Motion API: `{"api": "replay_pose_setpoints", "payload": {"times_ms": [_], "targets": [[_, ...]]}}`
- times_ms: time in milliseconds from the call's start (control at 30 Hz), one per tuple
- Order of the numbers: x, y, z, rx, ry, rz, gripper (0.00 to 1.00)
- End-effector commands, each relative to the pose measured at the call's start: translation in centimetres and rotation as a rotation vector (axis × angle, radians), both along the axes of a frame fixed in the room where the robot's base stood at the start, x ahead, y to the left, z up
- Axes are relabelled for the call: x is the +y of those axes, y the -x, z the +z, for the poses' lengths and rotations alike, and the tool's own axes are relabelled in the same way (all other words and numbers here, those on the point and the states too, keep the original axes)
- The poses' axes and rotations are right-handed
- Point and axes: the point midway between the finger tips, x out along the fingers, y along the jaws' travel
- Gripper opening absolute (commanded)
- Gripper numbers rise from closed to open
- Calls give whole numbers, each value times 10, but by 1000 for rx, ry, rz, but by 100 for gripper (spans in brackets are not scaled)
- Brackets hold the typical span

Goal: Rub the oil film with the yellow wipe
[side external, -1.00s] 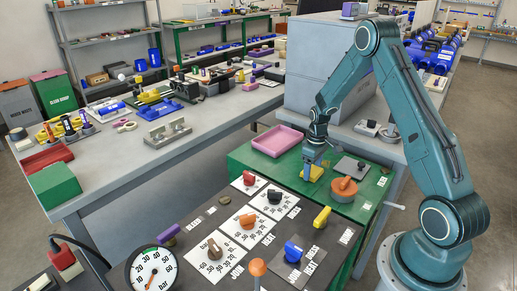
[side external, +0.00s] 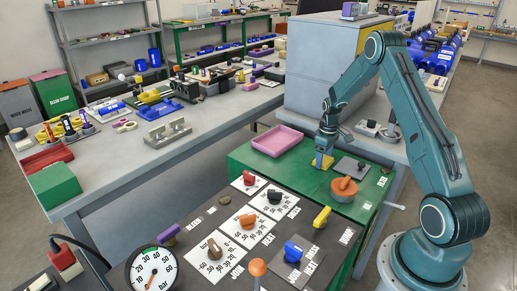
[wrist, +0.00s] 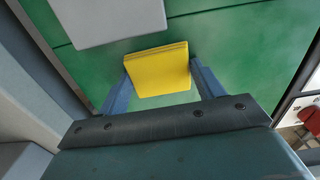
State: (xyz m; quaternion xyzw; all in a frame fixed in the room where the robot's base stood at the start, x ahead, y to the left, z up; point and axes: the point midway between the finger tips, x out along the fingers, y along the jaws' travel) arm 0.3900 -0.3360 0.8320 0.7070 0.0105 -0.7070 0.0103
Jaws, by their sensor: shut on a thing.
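My gripper (side external: 322,158) is over the green bench top (side external: 245,158), between the pink tray and the orange-handled knob. In the wrist view, my gripper (wrist: 157,82) is shut on the yellow wipe (wrist: 157,68), a folded pad between the two blue fingers. The wipe shows only as a small yellow patch (side external: 322,166) under the fingers in the side view. Whether it touches the surface I cannot tell. A grey plate (wrist: 108,20) lies beyond the wipe in the wrist view; it also shows in the side view (side external: 347,166). I cannot make out an oil film.
A pink tray (side external: 278,141) lies left of my gripper. An orange-handled knob (side external: 344,186) stands close on the right, near the grey plate. A dark panel with dials (side external: 247,222) is in front. A large grey cabinet (side external: 335,70) stands behind.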

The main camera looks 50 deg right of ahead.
Motion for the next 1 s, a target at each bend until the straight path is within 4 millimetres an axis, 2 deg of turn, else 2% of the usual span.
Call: {"api": "replay_pose_setpoints", "payload": {"times_ms": [267,333,433,1000], "targets": [[-26,0,-1,0,1,-2,46],[-27,0,3,-1,1,-1,46],[-27,0,24,-3,3,-1,46],[-26,0,73,-2,2,0,46]]}}
